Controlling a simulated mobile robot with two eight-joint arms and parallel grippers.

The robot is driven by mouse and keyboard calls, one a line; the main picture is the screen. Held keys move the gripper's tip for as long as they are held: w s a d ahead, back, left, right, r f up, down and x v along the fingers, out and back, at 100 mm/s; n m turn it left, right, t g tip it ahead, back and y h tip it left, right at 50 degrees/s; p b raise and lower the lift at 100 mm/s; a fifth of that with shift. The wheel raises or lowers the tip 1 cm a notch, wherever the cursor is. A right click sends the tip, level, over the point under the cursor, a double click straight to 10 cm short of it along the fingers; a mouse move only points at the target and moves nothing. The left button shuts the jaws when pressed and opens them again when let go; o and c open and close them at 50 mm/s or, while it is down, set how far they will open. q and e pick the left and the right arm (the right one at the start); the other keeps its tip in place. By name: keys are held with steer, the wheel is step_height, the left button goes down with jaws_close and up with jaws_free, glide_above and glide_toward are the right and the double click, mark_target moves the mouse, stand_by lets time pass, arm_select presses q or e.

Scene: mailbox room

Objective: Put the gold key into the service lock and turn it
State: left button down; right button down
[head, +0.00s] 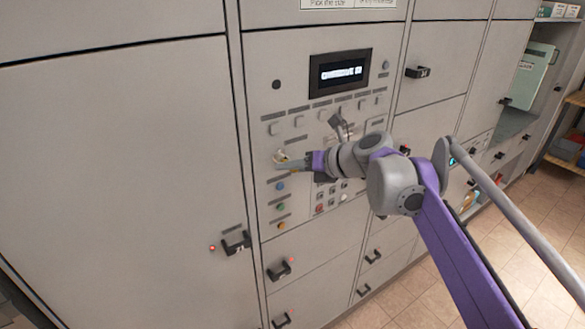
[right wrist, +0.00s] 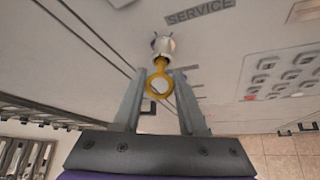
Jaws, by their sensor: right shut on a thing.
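The gold key (right wrist: 158,82) shows in the right wrist view, its ring-shaped bow between the two fingers of my right gripper (right wrist: 160,100). The gripper is shut on it. The key points at the pale round service lock (right wrist: 163,45), under the label SERVICE (right wrist: 200,11). The key's far end meets the lock's face in this view; I cannot tell how deep it sits. In the head view my right gripper (head: 290,166) is at the lock (head: 281,157) on the grey panel, and hides most of the key. My left gripper is not in view.
The panel has a lit display (head: 340,72), a keypad (head: 331,196) and coloured buttons (head: 280,207). Grey locker doors (head: 120,130) with black handles (head: 236,242) surround it. Open tiled floor (head: 400,285) lies at the lower right.

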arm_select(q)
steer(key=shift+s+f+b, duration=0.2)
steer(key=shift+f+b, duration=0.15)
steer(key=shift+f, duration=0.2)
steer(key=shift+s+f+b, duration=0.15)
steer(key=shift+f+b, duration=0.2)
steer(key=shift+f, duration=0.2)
arm_select(e)
steer(key=shift+w+f+m+g+y, duration=0.1)
steer(key=shift+m+g+y, duration=0.4)
steer(key=shift+m+y, duration=0.85)
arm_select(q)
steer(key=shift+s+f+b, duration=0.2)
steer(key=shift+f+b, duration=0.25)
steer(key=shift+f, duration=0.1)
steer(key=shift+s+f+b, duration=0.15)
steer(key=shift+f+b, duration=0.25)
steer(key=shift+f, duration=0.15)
arm_select(e)
steer(key=shift+m+y, duration=0.95)
steer(key=shift+m, duration=0.3)
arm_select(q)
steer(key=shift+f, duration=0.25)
arm_select(e)
steer(key=shift+m+y, duration=0.3)
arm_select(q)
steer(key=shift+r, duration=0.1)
